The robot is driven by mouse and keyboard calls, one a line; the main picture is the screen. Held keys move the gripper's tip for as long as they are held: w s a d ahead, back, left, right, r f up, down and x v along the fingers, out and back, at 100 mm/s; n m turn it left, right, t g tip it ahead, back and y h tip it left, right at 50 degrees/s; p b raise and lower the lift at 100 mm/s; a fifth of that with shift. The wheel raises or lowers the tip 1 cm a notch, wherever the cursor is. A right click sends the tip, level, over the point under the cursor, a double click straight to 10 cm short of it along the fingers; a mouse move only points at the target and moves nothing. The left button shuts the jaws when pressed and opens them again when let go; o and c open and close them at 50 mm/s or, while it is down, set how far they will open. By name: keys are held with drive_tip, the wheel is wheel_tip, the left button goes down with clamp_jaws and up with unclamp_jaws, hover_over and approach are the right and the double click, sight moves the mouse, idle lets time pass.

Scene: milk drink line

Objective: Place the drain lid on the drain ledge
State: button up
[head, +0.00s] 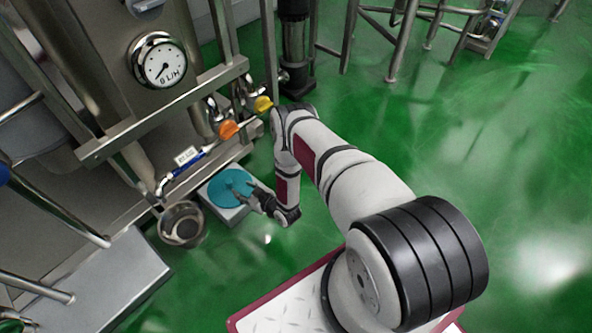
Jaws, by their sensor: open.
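The drain lid, a round teal disc (222,197), is in the head view left of centre. It appears to lie flat on a low light-grey block, which seems to be the drain ledge (236,216), beside the machine. My gripper (236,190) is open at the right part of the lid, with its dark fingers over the teal surface. I cannot tell whether the fingers touch the lid. They hide a small part of it.
A steel bucket (182,224) stands just left of the block, under a blue-handled valve (184,167). Orange (228,129) and yellow (262,104) valve knobs are close above. A steel platform (115,275) is at lower left. Green floor (450,150) is open at right.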

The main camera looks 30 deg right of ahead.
drive_tip(key=w+d+r+g+h, duration=0.15)
drive_tip(key=w+r, duration=0.35)
drive_tip(key=r, duration=0.5)
drive_tip(key=w+d+r+g, duration=0.2)
drive_tip(key=w+r, duration=0.4)
drive_tip(key=r, duration=0.4)
drive_tip(key=s+d+r+g+h, duration=0.1)
drive_tip(key=s+r, duration=0.2)
drive_tip(key=r, duration=0.8)
drive_tip(key=s+d+r+g+h, duration=0.1)
drive_tip(key=s+r+g+h, duration=0.15)
drive_tip(key=r, duration=0.85)
drive_tip(key=s+r+m+g, duration=0.1)
drive_tip(key=s+r, duration=0.7)
drive_tip(key=s, duration=0.2)
drive_tip(key=s+r+m+g, duration=0.1)
drive_tip(key=s+r, duration=0.7)
drive_tip(key=s, duration=0.3)
drive_tip(key=s+a+r+m+g, duration=0.1)
drive_tip(key=s+a+r+g, duration=0.1)
drive_tip(key=s, duration=1.2)
drive_tip(key=s+a+r+g+y, duration=0.1)
drive_tip(key=s+g, duration=0.1)
drive_tip(key=s, duration=1.3)
drive_tip(key=shift+s+a+r+m, duration=0.2)
drive_tip(key=shift+a+r+m, duration=0.15)
drive_tip(key=shift+r+m, duration=0.05)
